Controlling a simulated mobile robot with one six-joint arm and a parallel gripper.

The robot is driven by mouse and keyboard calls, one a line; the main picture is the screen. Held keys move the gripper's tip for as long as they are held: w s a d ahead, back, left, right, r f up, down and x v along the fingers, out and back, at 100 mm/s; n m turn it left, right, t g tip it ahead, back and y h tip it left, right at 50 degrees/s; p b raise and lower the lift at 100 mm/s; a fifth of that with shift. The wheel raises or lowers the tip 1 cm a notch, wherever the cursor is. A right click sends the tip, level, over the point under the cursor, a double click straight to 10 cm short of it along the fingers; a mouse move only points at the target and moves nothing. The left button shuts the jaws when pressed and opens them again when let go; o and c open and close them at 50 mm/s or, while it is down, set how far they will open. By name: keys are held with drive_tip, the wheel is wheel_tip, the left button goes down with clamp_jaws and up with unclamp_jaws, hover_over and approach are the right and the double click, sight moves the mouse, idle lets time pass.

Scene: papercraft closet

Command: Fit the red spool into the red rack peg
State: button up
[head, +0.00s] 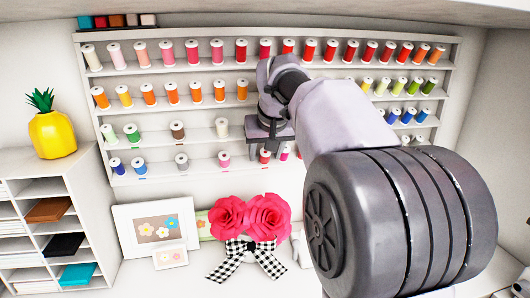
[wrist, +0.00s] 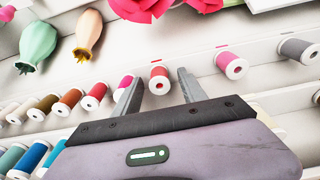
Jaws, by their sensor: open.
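The red spool (wrist: 159,84) sits in the lowest row of the thread rack, its white end facing the wrist camera. It also shows in the head view (head: 264,157), just below my gripper. My gripper (wrist: 157,78) is open, with one finger on each side of the spool in the wrist view. I cannot tell whether either finger touches it. In the head view my gripper (head: 267,150) is in front of the lower rows. A small red mark (wrist: 160,59) shows on the rack beside the spool. The peg itself is hidden.
A pink spool (wrist: 231,66) and a magenta spool (wrist: 125,82) flank the red one. The white rack (head: 330,31) holds several rows of spools. Red paper roses (head: 250,216) with a checked bow stand below. A yellow pineapple (head: 53,134) stands at left.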

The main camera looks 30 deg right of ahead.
drive_tip(key=p+v, duration=0.2)
drive_tip(key=v, duration=0.5)
drive_tip(key=s+a+f+y, duration=0.1)
drive_tip(key=s+a+f, duration=0.4)
drive_tip(key=s, duration=0.4)
drive_tip(key=s+a+f+y, duration=0.1)
drive_tip(key=s+a+f, duration=0.5)
drive_tip(key=s+a, duration=0.2)
drive_tip(key=s+a+f+m+g+y, duration=0.1)
drive_tip(key=s+a+f, duration=0.4)
drive_tip(key=s, duration=0.6)
drive_tip(key=shift+s+a+f+y, duration=0.15)
drive_tip(key=shift+a+f+y, duration=0.2)
drive_tip(key=shift+a+y, duration=0.25)
drive_tip(key=shift+a, duration=0.1)
